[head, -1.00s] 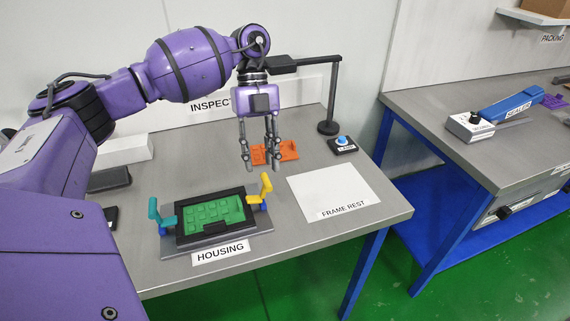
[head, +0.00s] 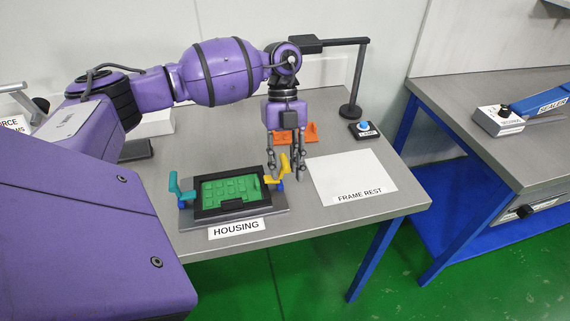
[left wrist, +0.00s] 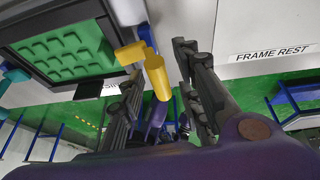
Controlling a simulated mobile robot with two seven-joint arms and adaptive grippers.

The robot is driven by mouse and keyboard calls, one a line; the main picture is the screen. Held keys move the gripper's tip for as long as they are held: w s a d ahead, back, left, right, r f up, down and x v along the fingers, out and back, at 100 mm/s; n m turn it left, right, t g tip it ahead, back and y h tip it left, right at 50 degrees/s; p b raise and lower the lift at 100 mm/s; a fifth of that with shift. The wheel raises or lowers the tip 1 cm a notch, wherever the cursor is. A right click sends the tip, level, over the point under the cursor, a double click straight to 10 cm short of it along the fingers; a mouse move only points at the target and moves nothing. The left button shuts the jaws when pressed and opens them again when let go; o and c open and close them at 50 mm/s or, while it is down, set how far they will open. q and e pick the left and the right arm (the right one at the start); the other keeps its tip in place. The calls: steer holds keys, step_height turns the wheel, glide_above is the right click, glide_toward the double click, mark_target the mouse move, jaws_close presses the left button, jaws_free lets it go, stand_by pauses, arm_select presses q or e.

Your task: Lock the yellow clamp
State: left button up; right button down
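The yellow clamp (head: 284,162) stands at the right side of the black housing frame (head: 236,207), its handle raised. In the left wrist view the yellow handle (left wrist: 156,77) shows between my two spread fingers. My left gripper (head: 288,177) points down at the clamp and is open. It also shows in the left wrist view (left wrist: 158,60). I cannot tell whether a finger touches the handle. A teal clamp (head: 174,186) with a raised handle stands at the housing's left side. A green tray-like part (head: 228,189) lies inside the frame. My right gripper is not in view.
An orange part (head: 309,133) lies behind the gripper. A lamp button (head: 364,128) and a dark post stand at the back right. The white frame rest sheet (head: 350,176) is bare. The bench's front edge runs close to the housing label (head: 237,229).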

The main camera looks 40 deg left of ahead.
arm_select(q)
steer(key=c, duration=0.3)
jaws_close()
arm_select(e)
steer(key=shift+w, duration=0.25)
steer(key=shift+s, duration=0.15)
arm_select(q)
steer(key=shift+s+a+r+t+h+p, duration=0.2)
steer(key=shift+s+t+h+p, duration=0.1)
steer(key=shift+h+p, duration=0.1)
steer(key=shift+s+a+t+h+p, duration=0.3)
steer(key=shift+t+p, duration=0.1)
steer(key=shift+t, duration=0.1)
steer(key=shift+m, duration=0.3)
steer(key=shift+w+f+t, duration=0.1)
steer(key=shift+t, duration=0.2)
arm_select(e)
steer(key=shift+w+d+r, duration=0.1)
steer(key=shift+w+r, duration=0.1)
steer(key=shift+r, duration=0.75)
